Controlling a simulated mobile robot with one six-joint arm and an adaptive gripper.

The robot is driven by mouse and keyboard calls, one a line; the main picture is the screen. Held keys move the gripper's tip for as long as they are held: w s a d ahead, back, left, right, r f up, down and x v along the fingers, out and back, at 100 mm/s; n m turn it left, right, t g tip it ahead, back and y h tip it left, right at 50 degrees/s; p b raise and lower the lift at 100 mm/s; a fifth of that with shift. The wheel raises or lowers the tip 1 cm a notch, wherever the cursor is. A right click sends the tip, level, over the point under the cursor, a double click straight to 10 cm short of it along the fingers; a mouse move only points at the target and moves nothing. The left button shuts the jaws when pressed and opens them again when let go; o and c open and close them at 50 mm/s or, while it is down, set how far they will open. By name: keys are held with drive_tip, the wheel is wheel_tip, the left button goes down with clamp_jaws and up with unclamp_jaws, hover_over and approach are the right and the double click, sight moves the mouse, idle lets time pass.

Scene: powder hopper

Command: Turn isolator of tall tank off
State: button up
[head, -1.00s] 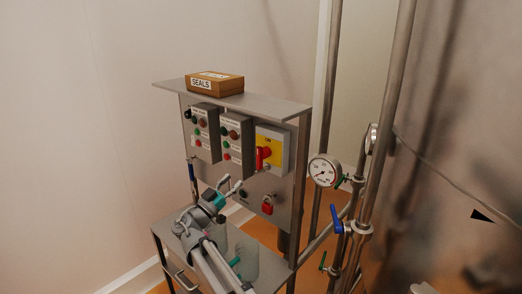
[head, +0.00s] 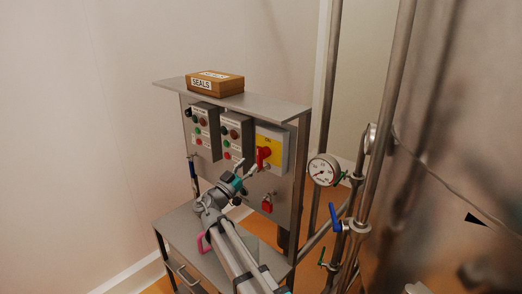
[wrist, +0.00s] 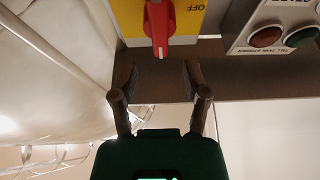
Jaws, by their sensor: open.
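The isolator is a red rotary handle on a yellow plate (head: 264,154), at the right end of the panel in the head view. In the wrist view the red handle (wrist: 159,25) is at the top centre, with upside-down "OFF" lettering to its right on the yellow plate. The handle runs roughly up and down there. My gripper (head: 247,170) is just lower left of the isolator in the head view. In the wrist view its fingers (wrist: 161,78) are spread and empty, with the handle's end beyond them and apart from them. The plate's top part is cut off in the wrist view.
Two grey button boxes (head: 205,135) (head: 236,138) stand left of the isolator. A red padlock (head: 267,204) hangs below it. A SEALS box (head: 215,84) lies on the top shelf. Pipes with a gauge (head: 324,170) and a large metal tank (head: 455,130) stand to the right.

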sight(257, 155)
drive_tip(key=shift+p+x, duration=0.95)
drive_tip(key=shift+x, duration=2.2)
